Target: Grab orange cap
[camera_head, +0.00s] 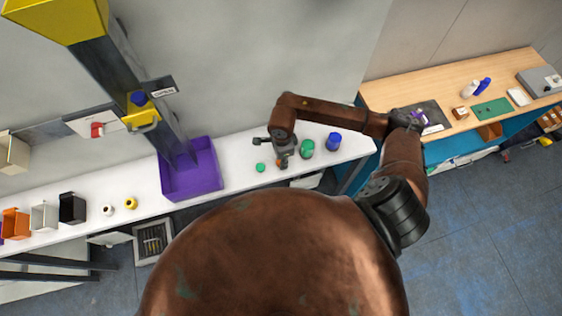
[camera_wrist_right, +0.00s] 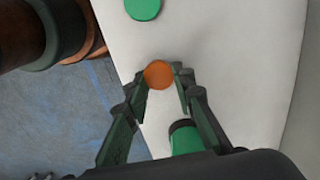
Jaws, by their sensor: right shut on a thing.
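The orange cap (camera_wrist_right: 159,74) is a small round orange piece in the right wrist view, between the tips of my right gripper (camera_wrist_right: 163,78). The gripper is shut on it, over the white table. In the head view my right gripper (camera_head: 283,161) points down at the table between a small green piece (camera_head: 261,167) and a green jar (camera_head: 307,147). The cap is too small to make out clearly there. My left gripper is not in view.
A blue jar (camera_head: 333,141) stands right of the green jar. A purple bin (camera_head: 190,180) stands to the left on the white table (camera_head: 235,152). Further left are yellow and white rolls and several small boxes. A wooden bench (camera_head: 455,82) is at the right.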

